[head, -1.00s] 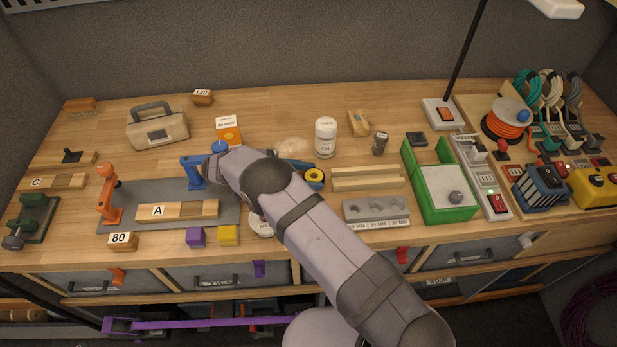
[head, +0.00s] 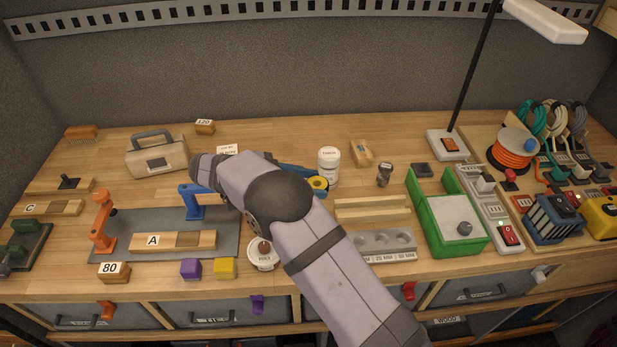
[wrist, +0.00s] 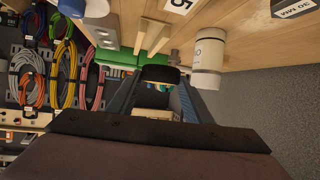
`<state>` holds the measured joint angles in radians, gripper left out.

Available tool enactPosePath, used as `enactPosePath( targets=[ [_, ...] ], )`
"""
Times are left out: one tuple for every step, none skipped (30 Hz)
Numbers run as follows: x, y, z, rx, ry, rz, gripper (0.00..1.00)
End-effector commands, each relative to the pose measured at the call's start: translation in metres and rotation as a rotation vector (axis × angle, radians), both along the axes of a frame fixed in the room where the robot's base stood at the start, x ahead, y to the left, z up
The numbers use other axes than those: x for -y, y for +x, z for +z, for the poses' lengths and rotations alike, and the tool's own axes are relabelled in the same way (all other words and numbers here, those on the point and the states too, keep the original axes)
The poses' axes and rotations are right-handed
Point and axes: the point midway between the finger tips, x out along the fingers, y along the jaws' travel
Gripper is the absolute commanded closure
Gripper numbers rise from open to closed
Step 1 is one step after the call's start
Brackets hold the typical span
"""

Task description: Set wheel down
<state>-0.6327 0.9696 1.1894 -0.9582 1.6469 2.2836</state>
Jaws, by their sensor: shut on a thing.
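My gripper (head: 319,181) has blue fingers and is partly behind my own arm in the head view. In the wrist view the wheel (wrist: 160,74) shows as a dark rounded shape between the two finger ends of my gripper (wrist: 160,84). The wheel is just in front of a white jar (head: 329,165) and left of the wooden rails. I cannot tell whether its underside touches the bench.
The wooden rails (head: 372,209) and a grey holed block (head: 384,244) are to the right. A round tin (head: 262,255) is near the front, beside my arm. Some bare bench lies behind the jar.

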Motion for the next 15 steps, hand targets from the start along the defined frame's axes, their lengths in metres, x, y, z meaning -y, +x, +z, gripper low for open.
enactPosePath(
  targets=[
    [0.0, 0.0, 0.001, 0.0, -0.001, 0.0, 0.78],
    [0.0, 0.0, 0.001, 0.0, -0.001, 0.0, 0.78],
    [0.0, 0.0, 0.001, 0.0, 0.0, 0.0, 0.78],
    [0.0, 0.0, 0.001, 0.0, 0.0, 0.0, 0.78],
    [0.0, 0.0, 0.001, 0.0, 0.0, 0.0, 0.78],
    [0.0, 0.0, 0.001, 0.001, 0.0, 0.0, 0.78],
    [0.0, 0.0, 0.001, 0.001, 0.0, 0.0, 0.78],
    [0.0, 0.0, 0.001, 0.001, 0.0, 0.0, 0.78],
    [0.001, 0.0, 0.0, 0.0, 0.0, -0.001, 0.78],
    [0.002, 0.0, 0.0, 0.0, 0.0, -0.004, 0.78],
    [0.003, 0.001, 0.0, 0.001, 0.0, -0.007, 0.78],
    [0.006, 0.001, -0.001, 0.0, 0.0, -0.013, 0.78],
    [0.01, 0.002, -0.002, 0.0, 0.0, -0.02, 0.78],
    [0.013, 0.003, -0.003, 0.001, 0.0, -0.028, 0.78],
    [0.02, 0.004, -0.004, 0.001, 0.0, -0.042, 0.78]
  ],
)
